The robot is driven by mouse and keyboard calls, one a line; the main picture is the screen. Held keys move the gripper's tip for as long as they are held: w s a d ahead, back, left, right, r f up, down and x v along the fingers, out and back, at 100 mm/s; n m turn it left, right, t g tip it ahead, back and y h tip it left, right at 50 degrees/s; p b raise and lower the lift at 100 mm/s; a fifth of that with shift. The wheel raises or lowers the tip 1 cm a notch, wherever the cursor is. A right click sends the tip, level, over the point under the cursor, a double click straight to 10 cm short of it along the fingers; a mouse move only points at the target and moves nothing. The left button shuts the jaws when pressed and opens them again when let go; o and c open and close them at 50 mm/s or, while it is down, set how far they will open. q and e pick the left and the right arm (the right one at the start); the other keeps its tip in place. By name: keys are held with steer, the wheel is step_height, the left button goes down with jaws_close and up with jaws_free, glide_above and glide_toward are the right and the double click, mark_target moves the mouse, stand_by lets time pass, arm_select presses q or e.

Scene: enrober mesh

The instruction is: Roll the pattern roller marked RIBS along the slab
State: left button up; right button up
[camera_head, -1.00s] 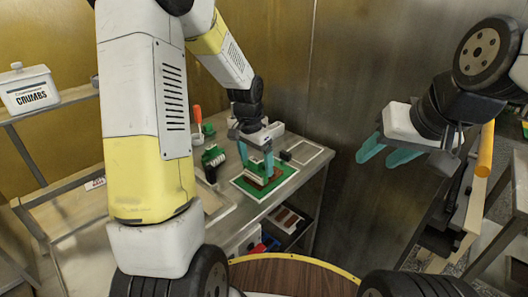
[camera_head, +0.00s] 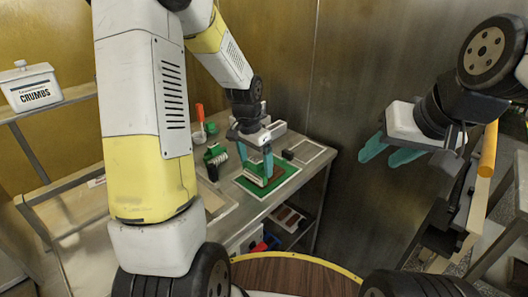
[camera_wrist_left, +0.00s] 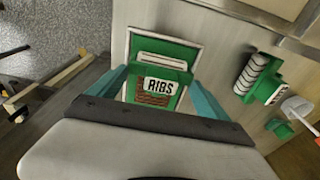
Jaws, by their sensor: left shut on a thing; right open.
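The RIBS roller (camera_head: 256,174) is green with a pale barrel. Its white RIBS label faces up in the left wrist view (camera_wrist_left: 160,86). My left gripper (camera_head: 254,160) points down and is shut on it, one finger on each side. The roller is over the brown slab (camera_head: 276,176), which lies on a green mat (camera_head: 287,181) with a pale border. The slab also shows just below the label in the left wrist view (camera_wrist_left: 155,99). I cannot tell whether the barrel touches the slab. My right gripper (camera_head: 385,148) is open and empty, away from the table.
A dark block (camera_head: 288,155) is beyond the mat. A metal wall stands behind the table.

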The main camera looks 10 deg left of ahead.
arm_select(q)
steer(key=shift+r, duration=0.15)
steer(key=shift+r, duration=3.4)
